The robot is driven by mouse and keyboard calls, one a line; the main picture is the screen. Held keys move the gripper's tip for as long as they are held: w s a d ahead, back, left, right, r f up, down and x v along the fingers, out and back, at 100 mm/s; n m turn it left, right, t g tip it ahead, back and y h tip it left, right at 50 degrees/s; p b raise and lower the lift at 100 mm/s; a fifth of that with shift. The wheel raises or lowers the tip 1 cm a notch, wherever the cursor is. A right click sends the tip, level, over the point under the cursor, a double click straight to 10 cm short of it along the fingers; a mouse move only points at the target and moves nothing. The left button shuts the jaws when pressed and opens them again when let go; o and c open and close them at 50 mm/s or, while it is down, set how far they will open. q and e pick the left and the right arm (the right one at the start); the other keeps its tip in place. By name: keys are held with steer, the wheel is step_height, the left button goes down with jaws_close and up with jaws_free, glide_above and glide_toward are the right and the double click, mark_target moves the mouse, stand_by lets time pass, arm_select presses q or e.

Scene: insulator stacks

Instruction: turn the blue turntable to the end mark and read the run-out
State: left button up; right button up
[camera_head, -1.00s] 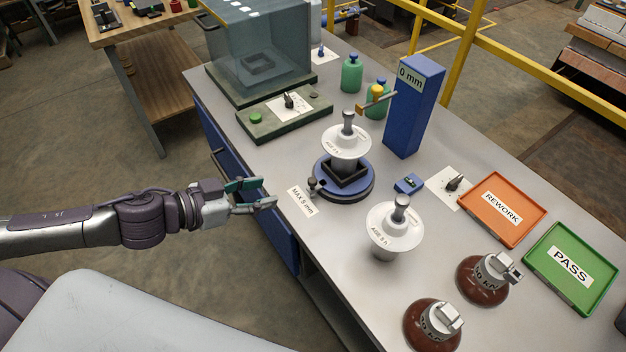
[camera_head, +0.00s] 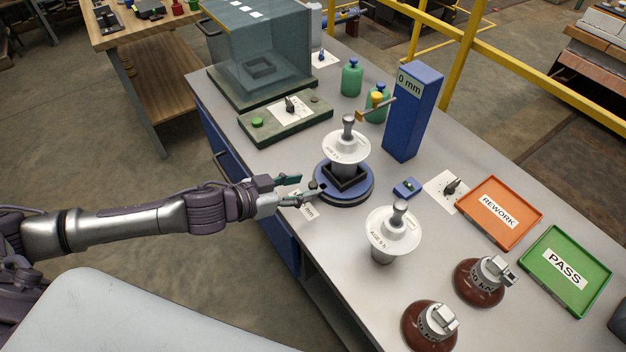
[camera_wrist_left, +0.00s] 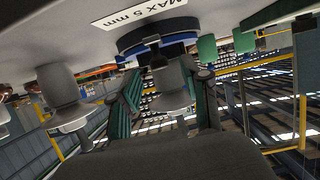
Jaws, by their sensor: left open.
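The blue turntable (camera_head: 360,193) stands mid-bench with a small dark knob (camera_head: 314,186) on its near left rim. A white-disc insulator (camera_head: 346,148) stands upright in its black square holder. A blue post (camera_head: 408,120) behind it reads "0 mm" and carries a brass arm (camera_head: 375,110) reaching toward the insulator's top; contact is unclear. My left gripper (camera_head: 303,187) is open beside the turntable's left rim, its fingertips close to the knob. In the left wrist view, the turntable (camera_wrist_left: 165,50) shows upside down beyond my spread fingers (camera_wrist_left: 172,80). My right gripper is out of view.
A "MAX 5 mm" label (camera_wrist_left: 140,14) lies by the turntable, partly covered by my gripper in the head view. A second white insulator (camera_head: 393,230) stands in front. Brown insulators (camera_head: 480,283), an orange REWORK tray (camera_head: 527,228) and a green PASS tray (camera_head: 603,290) are right.

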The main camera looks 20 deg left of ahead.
mark_target(313, 184)
arm_select(q)
steer(key=shift+x, duration=2.05)
jaws_close()
